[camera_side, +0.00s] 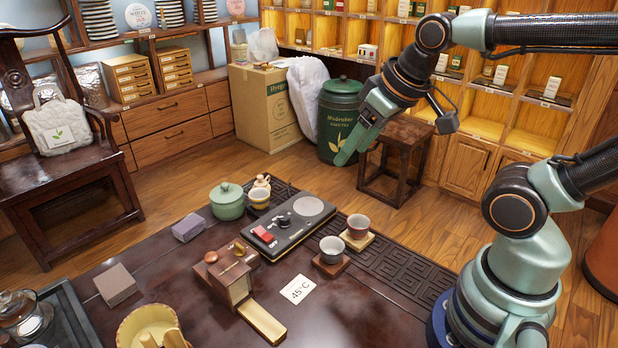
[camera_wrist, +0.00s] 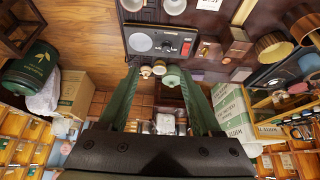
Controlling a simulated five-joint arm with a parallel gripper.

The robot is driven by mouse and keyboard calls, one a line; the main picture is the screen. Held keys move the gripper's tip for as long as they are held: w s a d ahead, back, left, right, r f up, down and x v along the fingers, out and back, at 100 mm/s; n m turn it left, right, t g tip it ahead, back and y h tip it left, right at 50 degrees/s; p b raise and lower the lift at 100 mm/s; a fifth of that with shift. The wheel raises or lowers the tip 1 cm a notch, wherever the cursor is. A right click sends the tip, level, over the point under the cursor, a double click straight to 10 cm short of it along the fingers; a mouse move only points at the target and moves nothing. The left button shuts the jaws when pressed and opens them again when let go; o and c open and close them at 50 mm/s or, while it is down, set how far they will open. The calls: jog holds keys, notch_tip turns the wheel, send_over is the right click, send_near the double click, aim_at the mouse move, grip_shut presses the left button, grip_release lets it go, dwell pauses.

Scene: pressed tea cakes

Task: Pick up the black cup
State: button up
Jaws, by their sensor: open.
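The darkest-looking cup, a grey-black one (camera_side: 332,249) with a pale inside, stands upright on a dark square coaster (camera_side: 331,266) near the middle of the table. A cup at the top edge of the wrist view (camera_wrist: 174,5), cut off by the frame, appears to be the same one. A reddish-brown cup (camera_side: 358,226) stands on a lighter wooden coaster just behind it to the right. My gripper (camera_side: 350,148) is high above the floor beyond the table, well away from both cups. In the wrist view my gripper (camera_wrist: 160,74) has its fingers wide apart with nothing held.
A black tray with a scale-like disc (camera_side: 290,220) lies left of the cups. A white 45°C card (camera_side: 297,289) and wooden boxes lie in front. A stool (camera_side: 396,155) and green canister (camera_side: 338,117) stand behind.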

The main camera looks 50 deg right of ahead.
jog(key=shift+o, duration=0.2)
jog(key=o, duration=0.5)
jog(key=shift+c, duration=0.2)
